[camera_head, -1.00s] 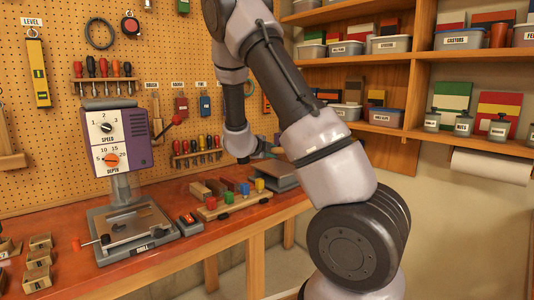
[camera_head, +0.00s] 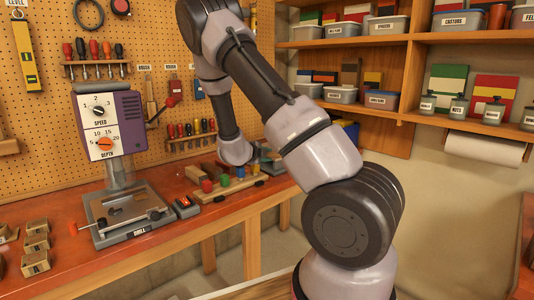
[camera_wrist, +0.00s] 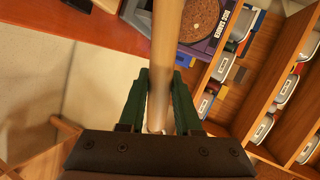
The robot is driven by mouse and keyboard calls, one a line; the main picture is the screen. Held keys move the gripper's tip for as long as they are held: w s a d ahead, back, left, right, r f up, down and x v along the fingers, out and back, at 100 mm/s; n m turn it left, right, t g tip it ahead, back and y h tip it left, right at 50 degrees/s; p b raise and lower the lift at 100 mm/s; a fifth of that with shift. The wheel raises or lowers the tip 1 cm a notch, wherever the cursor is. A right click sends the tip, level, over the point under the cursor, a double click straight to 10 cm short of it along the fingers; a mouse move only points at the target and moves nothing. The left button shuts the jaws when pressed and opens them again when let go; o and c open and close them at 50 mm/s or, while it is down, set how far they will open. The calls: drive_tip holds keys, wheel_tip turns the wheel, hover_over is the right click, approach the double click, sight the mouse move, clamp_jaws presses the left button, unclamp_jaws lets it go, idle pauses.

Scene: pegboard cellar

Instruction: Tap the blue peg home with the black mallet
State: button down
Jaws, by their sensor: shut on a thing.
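The blue peg (camera_head: 240,172) stands in a wooden peg board (camera_head: 216,198) on the workbench, in a row with a red peg (camera_head: 206,185), a green peg (camera_head: 225,181) and a yellow peg (camera_head: 256,170). It seems to stand a little proud; how deep it sits is hard to tell. In the wrist view my gripper (camera_wrist: 160,85), with green fingers, is shut on a pale wooden handle (camera_wrist: 166,40), apparently the mallet's. The handle runs out of the top of that view, and no black head shows there.
A purple drill machine (camera_head: 125,120) stands left of the peg board, with a small red-and-black box (camera_head: 186,207) between. Shelves with bins (camera_head: 386,100) fill the right. The wrist view shows a disc sander (camera_wrist: 205,20).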

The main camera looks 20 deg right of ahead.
drive_tip(key=shift+r, duration=0.1)
idle(0.4)
drive_tip(key=shift+r, duration=3.25)
wheel_tip(320, 180, down, 8)
drive_tip(key=shift+r, duration=0.15)
wheel_tip(320, 180, up, 5)
drive_tip(key=shift+r, duration=0.1)
